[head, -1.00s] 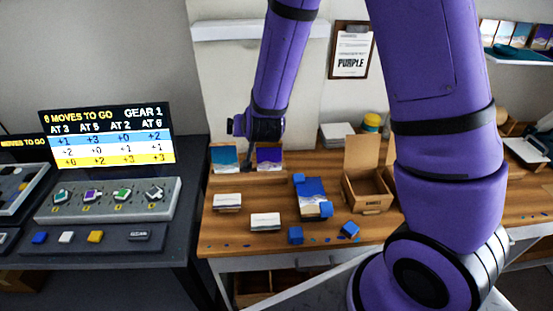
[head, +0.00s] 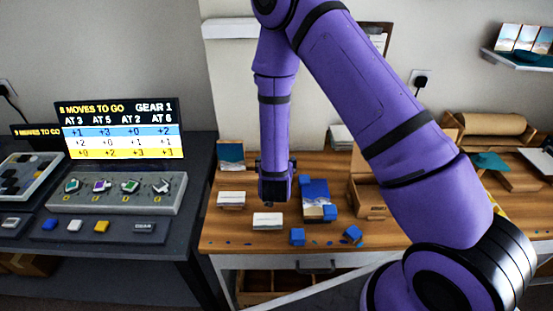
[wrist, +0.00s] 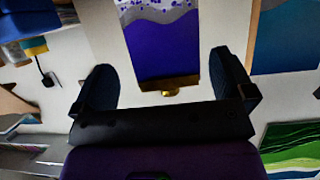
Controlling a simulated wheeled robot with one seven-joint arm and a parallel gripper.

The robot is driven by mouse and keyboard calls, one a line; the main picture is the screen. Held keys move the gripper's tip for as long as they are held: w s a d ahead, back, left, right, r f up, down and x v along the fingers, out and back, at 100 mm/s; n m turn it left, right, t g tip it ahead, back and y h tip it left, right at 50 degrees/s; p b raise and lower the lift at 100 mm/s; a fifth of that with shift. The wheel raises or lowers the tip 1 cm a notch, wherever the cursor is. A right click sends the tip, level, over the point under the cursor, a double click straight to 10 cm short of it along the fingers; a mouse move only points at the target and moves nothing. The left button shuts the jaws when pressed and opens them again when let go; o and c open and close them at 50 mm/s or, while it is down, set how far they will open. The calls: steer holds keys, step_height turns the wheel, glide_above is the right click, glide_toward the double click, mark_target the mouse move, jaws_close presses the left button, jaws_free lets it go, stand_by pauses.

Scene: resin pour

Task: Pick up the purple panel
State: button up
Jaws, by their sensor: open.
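The purple panel (wrist: 166,50) shows in the wrist view, purple with a wavy grey and white band and purple specks. A small brass piece (wrist: 170,92) is at its near edge. My gripper (wrist: 168,82) is open, its two dark fingers to either side of the panel's near end. Whether they touch it I cannot tell.
A teal panel (head: 231,154) stands to the left; a blue panel (wrist: 290,38) and a green one (wrist: 290,150) show in the wrist view. White boxes (head: 268,221), blue blocks (head: 297,237) and an open carton (head: 368,195) stand on the table. A console (head: 115,195) is left.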

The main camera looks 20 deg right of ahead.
steer(key=shift+x, duration=3.45)
steer(key=shift+w+a+r, duration=0.1)
steer(key=shift+a, duration=0.05)
steer(key=c, duration=0.6)
